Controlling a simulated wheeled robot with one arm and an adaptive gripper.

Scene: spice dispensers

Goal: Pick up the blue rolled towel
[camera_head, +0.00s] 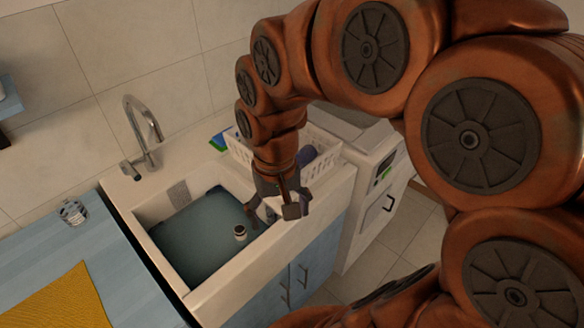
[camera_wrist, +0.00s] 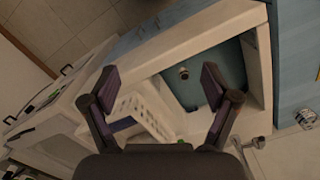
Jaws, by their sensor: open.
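A dark blue-purple rounded thing (camera_head: 306,155) shows in the white basket, just right of my wrist in the head view. It may be the blue rolled towel, but it is too small and partly hidden to be sure. My gripper (camera_head: 274,208) points down over the right edge of the sink, in front of the basket. In the wrist view my gripper (camera_wrist: 160,79) has its fingers wide apart with nothing between them.
The white basket (camera_head: 325,166) stands behind my gripper and also shows in the wrist view (camera_wrist: 146,108). The sink (camera_head: 190,245) holds a small round thing (camera_head: 240,232). A faucet (camera_head: 143,135) rises behind it. A yellow cloth (camera_head: 60,302) lies on the blue counter (camera_head: 125,270).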

